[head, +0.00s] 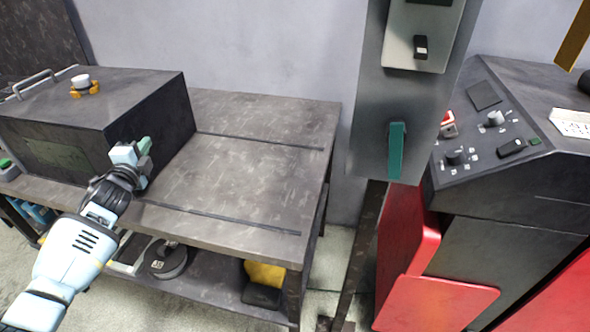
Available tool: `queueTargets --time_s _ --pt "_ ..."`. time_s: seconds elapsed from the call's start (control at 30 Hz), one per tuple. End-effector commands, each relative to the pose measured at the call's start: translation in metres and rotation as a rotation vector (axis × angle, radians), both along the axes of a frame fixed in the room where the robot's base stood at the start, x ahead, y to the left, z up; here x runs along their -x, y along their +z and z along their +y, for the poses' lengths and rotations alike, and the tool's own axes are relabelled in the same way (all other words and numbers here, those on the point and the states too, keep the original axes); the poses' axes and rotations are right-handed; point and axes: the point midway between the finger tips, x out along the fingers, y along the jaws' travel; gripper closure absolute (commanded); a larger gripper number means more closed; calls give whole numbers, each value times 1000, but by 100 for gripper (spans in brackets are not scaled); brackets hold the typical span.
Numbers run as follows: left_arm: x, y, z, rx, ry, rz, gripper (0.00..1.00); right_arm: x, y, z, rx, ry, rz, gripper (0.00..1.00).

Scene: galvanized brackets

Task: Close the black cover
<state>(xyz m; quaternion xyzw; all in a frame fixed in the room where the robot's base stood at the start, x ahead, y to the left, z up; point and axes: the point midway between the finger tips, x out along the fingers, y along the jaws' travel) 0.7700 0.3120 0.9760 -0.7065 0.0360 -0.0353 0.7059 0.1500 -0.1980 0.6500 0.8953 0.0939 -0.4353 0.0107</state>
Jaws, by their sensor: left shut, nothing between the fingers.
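The black cover (150,119) appears to be the large dark box-shaped hood at the left of the workbench (245,165). It has a grey bar handle (33,83) and a white knob on an orange base (83,86) on top, and a greenish panel (57,157) on its front face. My left gripper (140,150) is shut and empty, in front of the hood near its front right lower corner. I cannot tell whether it touches the hood. The gripper and wrist hide part of that corner. My right gripper is out of view.
Two dark grooves or rails (255,141) run along the bare benchtop right of the hood. A grey post with a teal handle (397,150) and a red and black control console (505,150) stand to the right. A lower shelf holds a dark round item (167,260) and a yellow item (265,275).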

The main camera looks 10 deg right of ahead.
Motion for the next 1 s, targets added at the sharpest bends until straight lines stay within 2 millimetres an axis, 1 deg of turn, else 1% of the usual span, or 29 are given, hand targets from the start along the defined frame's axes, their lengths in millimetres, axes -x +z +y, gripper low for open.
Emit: queueTargets --time_s 0.37,0.7,1.0 --pt "-1 1 4 -1 2 0 100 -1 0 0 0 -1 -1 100" --pt "-1 2 6 -1 6 -2 100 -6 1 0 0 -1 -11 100" --pt "-1 2 4 -1 2 -2 100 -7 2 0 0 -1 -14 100"
